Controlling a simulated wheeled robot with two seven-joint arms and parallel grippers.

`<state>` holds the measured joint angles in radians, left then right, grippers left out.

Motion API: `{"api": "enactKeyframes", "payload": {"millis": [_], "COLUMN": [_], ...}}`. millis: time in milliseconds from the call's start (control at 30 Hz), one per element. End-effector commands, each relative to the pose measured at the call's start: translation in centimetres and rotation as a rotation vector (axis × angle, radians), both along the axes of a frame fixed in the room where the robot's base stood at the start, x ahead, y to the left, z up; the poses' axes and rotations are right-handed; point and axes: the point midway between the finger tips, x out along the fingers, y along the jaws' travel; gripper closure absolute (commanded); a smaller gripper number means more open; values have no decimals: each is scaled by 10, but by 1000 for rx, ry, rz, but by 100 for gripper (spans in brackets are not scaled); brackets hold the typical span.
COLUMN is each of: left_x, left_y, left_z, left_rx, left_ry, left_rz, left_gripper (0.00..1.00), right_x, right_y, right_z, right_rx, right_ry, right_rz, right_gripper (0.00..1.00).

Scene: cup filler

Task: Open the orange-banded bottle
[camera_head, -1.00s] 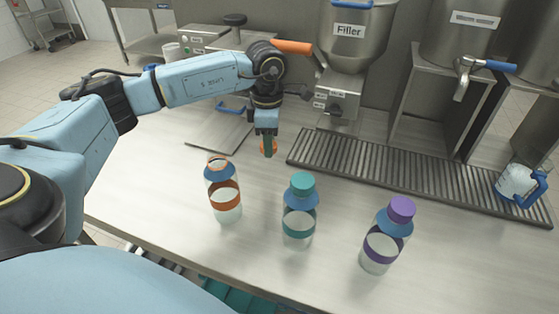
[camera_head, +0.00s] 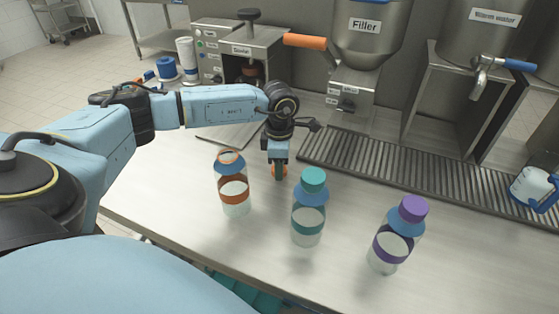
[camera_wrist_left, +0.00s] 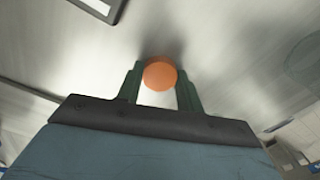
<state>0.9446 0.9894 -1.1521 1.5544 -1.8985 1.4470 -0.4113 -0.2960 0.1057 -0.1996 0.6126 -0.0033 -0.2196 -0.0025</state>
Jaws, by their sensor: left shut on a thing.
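The orange-banded bottle (camera_head: 233,187) stands upright on the counter at the left of the row, its mouth uncapped. My left gripper (camera_head: 279,174) is to the right of this bottle, low over the counter, pointing down. It is shut on the orange cap (camera_wrist_left: 160,75), which sits between the two green fingers in the left wrist view. In the head view the cap is mostly hidden by the fingers. Whether the cap touches the counter I cannot tell. My right gripper does not show.
A teal-capped bottle (camera_head: 309,211) stands close to the right of the gripper, and a purple-capped bottle (camera_head: 397,237) farther right. Behind are a drain grate (camera_head: 405,171), the filler (camera_head: 364,45) and a blue-handled cup (camera_head: 533,188). The counter's front is clear.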

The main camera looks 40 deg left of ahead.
Motion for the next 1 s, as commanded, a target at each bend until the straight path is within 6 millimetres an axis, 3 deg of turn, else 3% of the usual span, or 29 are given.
{"api": "enactKeyframes", "payload": {"millis": [100,133,267,667,1000], "left_x": [0,0,0,1,1], "left_y": [0,0,0,0,0], "left_z": [-4,-3,-3,5,74], "left_rx": [0,0,0,0,1], "left_ry": [0,0,0,-1,-4], "left_rz": [0,0,0,0,-1], "left_gripper": [91,60,43,42,42], "right_x": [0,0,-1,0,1], "right_y": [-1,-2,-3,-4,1], "right_z": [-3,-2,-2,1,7], "right_rx": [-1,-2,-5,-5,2], "right_ry": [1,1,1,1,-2], "right_rz": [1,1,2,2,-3], "right_gripper": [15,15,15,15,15]}}
